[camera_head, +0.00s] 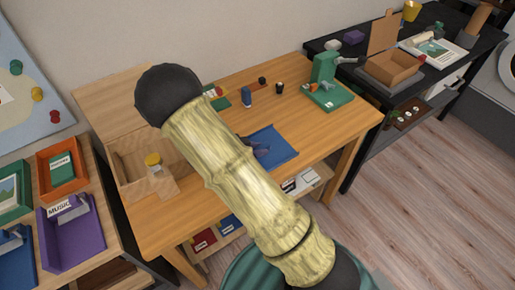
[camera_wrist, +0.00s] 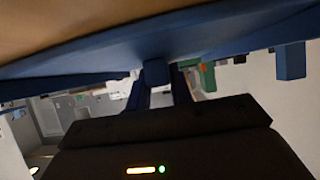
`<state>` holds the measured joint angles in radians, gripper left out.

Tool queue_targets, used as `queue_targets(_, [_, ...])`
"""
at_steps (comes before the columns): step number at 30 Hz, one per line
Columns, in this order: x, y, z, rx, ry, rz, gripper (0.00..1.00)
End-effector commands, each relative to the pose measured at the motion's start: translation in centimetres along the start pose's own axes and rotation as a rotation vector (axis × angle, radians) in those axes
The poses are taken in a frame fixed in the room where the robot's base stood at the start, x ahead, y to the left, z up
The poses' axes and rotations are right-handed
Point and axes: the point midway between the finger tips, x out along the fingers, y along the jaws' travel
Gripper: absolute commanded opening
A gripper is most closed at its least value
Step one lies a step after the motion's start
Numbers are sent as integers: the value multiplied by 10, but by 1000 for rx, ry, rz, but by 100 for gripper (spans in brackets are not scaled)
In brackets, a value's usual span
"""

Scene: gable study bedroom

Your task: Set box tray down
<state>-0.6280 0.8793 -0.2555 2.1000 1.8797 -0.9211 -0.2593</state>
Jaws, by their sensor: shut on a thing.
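A flat blue tray (camera_head: 272,147) shows over the wooden table in the head view, partly hidden behind my arm. In the wrist view a blue tray (camera_wrist: 205,38) spans the top of the picture, very close, with a small blue block on its near edge. My gripper (camera_wrist: 157,90) is at that block and shut on the tray. In the head view my arm hides most of the gripper. I cannot tell whether the tray's underside touches the tabletop.
The wooden table (camera_head: 215,208) carries an open wooden box (camera_head: 130,168) at left, a small blue item (camera_head: 247,96) and a green device (camera_head: 325,82) at the back. Orange (camera_head: 45,181) and purple (camera_head: 72,245) trays stand left. A black bench (camera_head: 450,68) stands right. Bare tabletop shows right of the tray.

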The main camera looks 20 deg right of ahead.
Motion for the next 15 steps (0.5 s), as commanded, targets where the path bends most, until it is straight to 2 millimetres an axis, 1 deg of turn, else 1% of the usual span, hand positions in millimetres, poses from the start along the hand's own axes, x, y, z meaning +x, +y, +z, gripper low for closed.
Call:
queue_targets(5, [3,0,4,0,1,1,0])
queue_targets(6, [3,0,5,0,0,1,27])
queue_targets(8, [3,1,5,-1,0,2,39])
queue_targets(9, [3,1,5,-2,0,2,43])
queue_targets(15, [4,2,6,-6,0,3,43])
